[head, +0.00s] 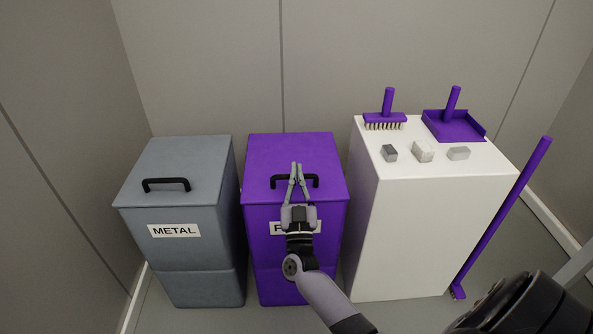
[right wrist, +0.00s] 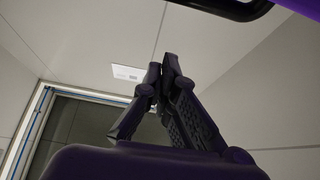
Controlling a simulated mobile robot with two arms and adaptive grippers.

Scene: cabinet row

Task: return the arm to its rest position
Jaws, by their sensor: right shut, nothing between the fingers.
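My right gripper (head: 297,170) is shut and empty in front of the purple bin (head: 262,160), overlapping its black handle (head: 311,181) in the head view. I cannot tell whether the fingertips touch the handle. In the right wrist view the shut fingers (right wrist: 166,75) point up, with a dark handle-like bar (right wrist: 225,6) at the top edge. My right arm (head: 325,297) comes in from the bottom. My left gripper is not in view.
A grey bin labelled METAL (head: 180,259) stands left, its lid down. A white cabinet (head: 415,240) stands right, bearing a purple brush (head: 386,117), a dustpan (head: 455,125) and three small grey blocks (head: 423,152). A purple-handled pole (head: 505,212) leans at its right side.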

